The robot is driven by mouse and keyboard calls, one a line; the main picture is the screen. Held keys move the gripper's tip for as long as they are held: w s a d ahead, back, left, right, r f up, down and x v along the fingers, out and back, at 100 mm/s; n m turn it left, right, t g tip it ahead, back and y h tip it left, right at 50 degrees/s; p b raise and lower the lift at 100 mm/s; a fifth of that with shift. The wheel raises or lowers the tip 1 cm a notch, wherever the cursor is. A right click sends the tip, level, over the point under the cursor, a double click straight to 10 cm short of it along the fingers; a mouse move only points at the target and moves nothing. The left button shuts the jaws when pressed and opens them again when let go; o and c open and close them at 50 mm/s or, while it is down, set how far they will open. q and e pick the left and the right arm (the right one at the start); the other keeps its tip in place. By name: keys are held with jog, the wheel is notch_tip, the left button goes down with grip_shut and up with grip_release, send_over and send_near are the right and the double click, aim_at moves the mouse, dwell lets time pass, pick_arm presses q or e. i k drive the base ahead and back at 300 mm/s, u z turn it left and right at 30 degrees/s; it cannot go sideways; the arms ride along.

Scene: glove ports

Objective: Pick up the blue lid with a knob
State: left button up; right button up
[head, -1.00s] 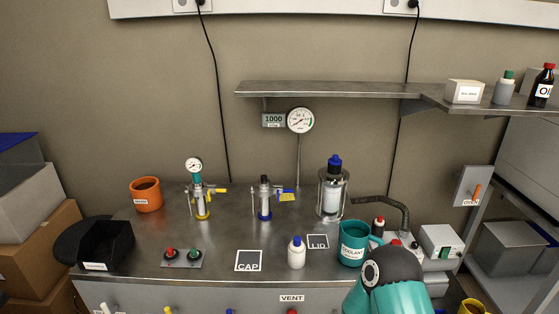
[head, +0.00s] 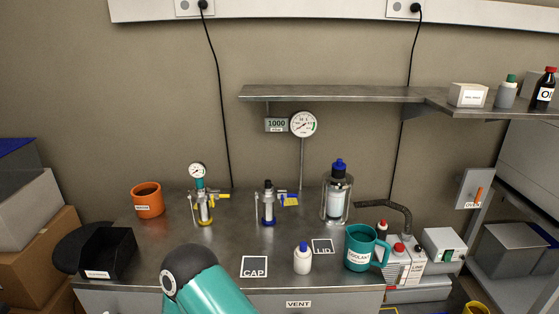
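A blue knob (head: 339,163) tops the dark neck of a clear cylindrical vessel (head: 337,204) at the back right of the steel bench. It looks like the lid with a knob, but its rim is too small to make out. The vessel stands upright with a white cylinder inside. A flat square marked LID (head: 322,246) lies on the bench in front of it. A teal arm link of mine shows at the bottom left, over the bench's front edge. Neither gripper is in view.
A white bottle with a blue cap (head: 303,259) and a teal mug marked COOLANT (head: 359,249) stand in front of the vessel. A steel shelf (head: 335,94) hangs above. A grey hose (head: 390,207) lies to the right. A CAP square (head: 254,267) is bare.

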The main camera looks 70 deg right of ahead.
aim_at(339, 165)
jog(key=u, duration=0.05)
jog(key=k, duration=0.95)
jog(key=z, duration=1.4)
jog(key=i, duration=0.7)
jog(key=u, duration=0.25)
jog(key=k, duration=0.9)
jog(key=z, duration=0.2)
jog(key=i, duration=0.55)
